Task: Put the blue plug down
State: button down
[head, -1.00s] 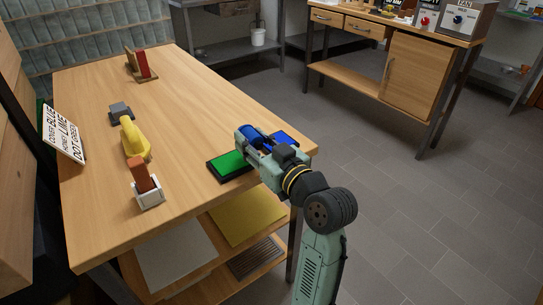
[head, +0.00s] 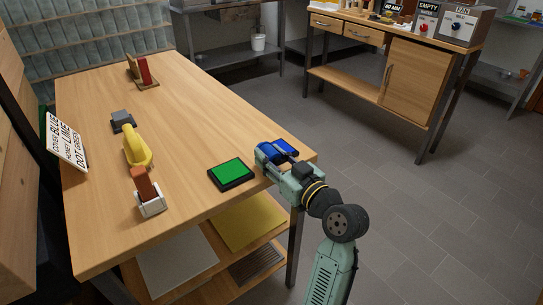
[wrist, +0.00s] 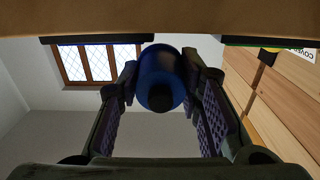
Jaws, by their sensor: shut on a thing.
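My gripper (head: 271,158) is shut on the blue plug (head: 265,150), a short blue cylinder, at the table's near right corner. In the wrist view the plug (wrist: 160,82) lies between the two fingers, its dark round end facing the camera. A blue pad (head: 287,147) in a dark frame is just right of the plug, partly hidden by my gripper. A green pad (head: 232,171) in a black frame lies to the left. Whether the plug touches the tabletop cannot be told.
On the wooden table (head: 190,120) stand a yellow object (head: 137,148), a white holder with a red-brown block (head: 148,195), a grey block (head: 122,120), a red-and-wood stand (head: 141,72) and a lettered sign (head: 66,141). The table's middle is clear.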

jog(key=shift+f+b, duration=0.5)
jog(key=shift+f, duration=0.05)
jog(key=c, duration=1.1)
grip_release()
jog(key=shift+r, duration=0.1)
jog(key=shift+r+p, duration=0.15)
jog(key=shift+p, duration=0.15)
jog(key=b+v, duration=0.1)
jog(key=v, duration=0.7)
jog(key=b+v, duration=0.1)
jog(key=v, duration=0.3)
jog(key=shift+r+b, duration=0.3)
jog(key=shift+r, duration=0.1)
jog(key=shift+a, duration=0.1)
